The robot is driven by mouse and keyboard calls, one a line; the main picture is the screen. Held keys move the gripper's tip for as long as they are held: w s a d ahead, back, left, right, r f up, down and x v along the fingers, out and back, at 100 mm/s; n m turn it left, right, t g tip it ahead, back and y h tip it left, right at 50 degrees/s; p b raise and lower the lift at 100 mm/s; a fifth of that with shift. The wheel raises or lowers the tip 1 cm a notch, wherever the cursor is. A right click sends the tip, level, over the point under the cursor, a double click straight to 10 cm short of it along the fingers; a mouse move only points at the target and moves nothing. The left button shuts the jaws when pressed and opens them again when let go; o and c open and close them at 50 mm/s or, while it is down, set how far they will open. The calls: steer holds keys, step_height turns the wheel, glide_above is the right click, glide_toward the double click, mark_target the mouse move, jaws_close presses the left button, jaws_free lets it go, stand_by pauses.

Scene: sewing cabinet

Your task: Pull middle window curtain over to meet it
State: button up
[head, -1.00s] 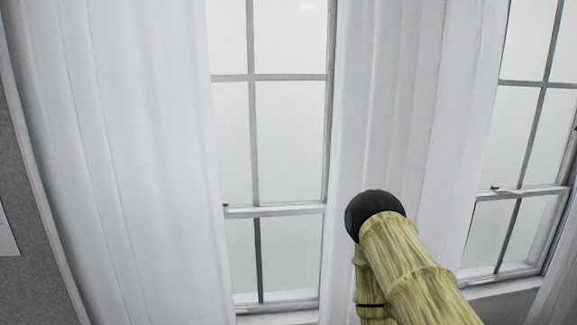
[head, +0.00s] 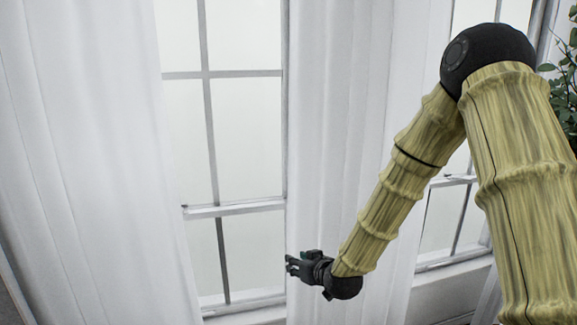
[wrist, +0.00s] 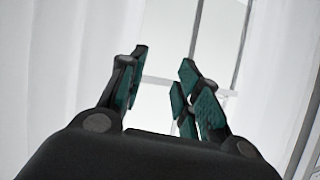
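A white middle curtain (head: 340,130) hangs between two windows in the head view. Another white curtain (head: 80,150) hangs at the left, with the left window (head: 245,120) bare between the two. My gripper (head: 290,265) is in front of the middle curtain's left edge, low down, and points left. In the wrist view my gripper (wrist: 160,80) has its teal-padded fingers apart with nothing between them. White curtain cloth (wrist: 60,60) shows at the left there, and window bars (wrist: 190,85) show beyond the fingers. I cannot tell whether the gripper touches the cloth.
A second window (head: 450,205) stands behind my arm at the right. A leafy plant (head: 565,85) is at the right edge. A window sill (head: 250,308) runs under the left window. The space before the left window is clear.

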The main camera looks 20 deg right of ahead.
steer(key=w+d+r+t, duration=0.2)
steer(key=w+r, duration=0.2)
steer(key=r, duration=0.7)
steer(key=t, duration=0.3)
glide_toward(289, 161)
steer(key=w, duration=0.1)
steer(key=shift+n+y, duration=0.3)
steer(key=shift+n, duration=0.1)
steer(key=shift+w+a+f+p, duration=0.15)
steer(key=shift+w+p, duration=0.45)
steer(key=shift+w, duration=1.05)
steer(key=shift+w+a+r+p, duration=0.1)
steer(key=shift+w+a+p, duration=0.3)
steer(key=shift+w, duration=1.2)
steer(key=shift+w+a+f+p, duration=0.1)
steer(key=shift+w+p, duration=0.65)
steer(key=shift+w, duration=0.9)
steer(key=shift+c, duration=0.3)
jaws_close()
